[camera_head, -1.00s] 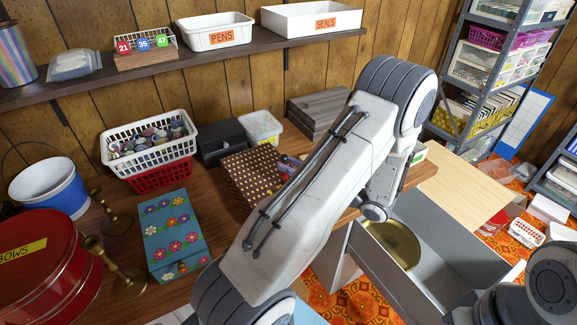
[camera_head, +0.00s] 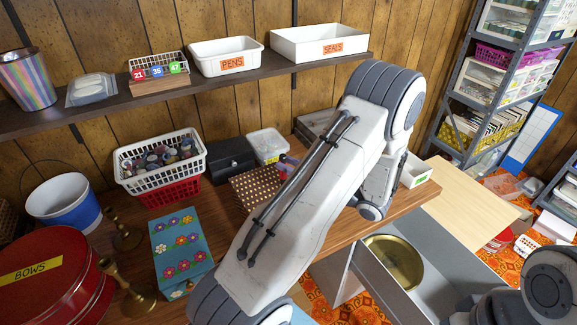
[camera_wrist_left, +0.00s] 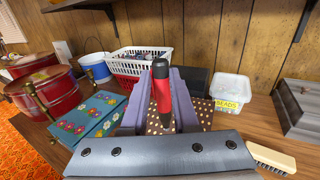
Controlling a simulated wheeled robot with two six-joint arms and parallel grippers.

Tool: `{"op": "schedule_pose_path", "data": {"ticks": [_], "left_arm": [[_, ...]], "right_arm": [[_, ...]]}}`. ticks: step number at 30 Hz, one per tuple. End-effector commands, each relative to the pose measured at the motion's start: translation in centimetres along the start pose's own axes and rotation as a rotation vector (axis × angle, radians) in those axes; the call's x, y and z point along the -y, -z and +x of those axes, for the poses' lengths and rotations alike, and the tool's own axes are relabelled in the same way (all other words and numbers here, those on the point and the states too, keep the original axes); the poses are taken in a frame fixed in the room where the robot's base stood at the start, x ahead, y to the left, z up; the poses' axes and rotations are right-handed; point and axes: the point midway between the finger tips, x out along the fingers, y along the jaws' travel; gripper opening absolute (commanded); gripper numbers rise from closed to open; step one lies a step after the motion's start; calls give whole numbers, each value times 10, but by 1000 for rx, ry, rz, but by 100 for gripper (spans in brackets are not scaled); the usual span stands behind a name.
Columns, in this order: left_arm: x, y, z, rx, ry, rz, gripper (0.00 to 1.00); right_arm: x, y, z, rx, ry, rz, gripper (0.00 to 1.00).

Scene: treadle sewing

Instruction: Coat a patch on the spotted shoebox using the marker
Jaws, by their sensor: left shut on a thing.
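The spotted shoebox (camera_head: 257,187), brown with pale dots, lies on the wooden bench, partly hidden behind my left arm. It also shows in the left wrist view (camera_wrist_left: 205,112) behind the fingers. My left gripper (camera_head: 288,163) is mostly hidden by its own arm in the head view, near the shoebox's back right side. In the left wrist view its purple fingers (camera_wrist_left: 162,102) are shut on the marker (camera_wrist_left: 161,92), which is red with black parts. I cannot tell whether the marker touches the box. No coat of colour is visible on the part of the box I see. My right gripper is not in view.
A flowered box (camera_head: 181,245), brass candlesticks (camera_head: 130,285) and a red tin (camera_head: 48,285) stand left. Behind are a white basket (camera_head: 160,160), a dark box (camera_head: 229,161) and a beads tub (camera_wrist_left: 230,92). A brush (camera_wrist_left: 271,158) lies to the right in the wrist view.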

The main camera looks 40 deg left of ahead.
Motion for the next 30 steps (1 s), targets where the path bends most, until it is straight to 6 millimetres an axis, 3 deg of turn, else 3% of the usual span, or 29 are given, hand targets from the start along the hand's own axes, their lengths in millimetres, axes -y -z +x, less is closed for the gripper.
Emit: {"op": "schedule_pose_path", "data": {"ticks": [1,7,30], "left_arm": [[0,-9,-1,0,1,-1,0],[1,-21,-3,0,4,0,0],[1,-20,-3,0,4,0,0]], "right_arm": [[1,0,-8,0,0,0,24],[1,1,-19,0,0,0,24],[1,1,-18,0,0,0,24]]}}
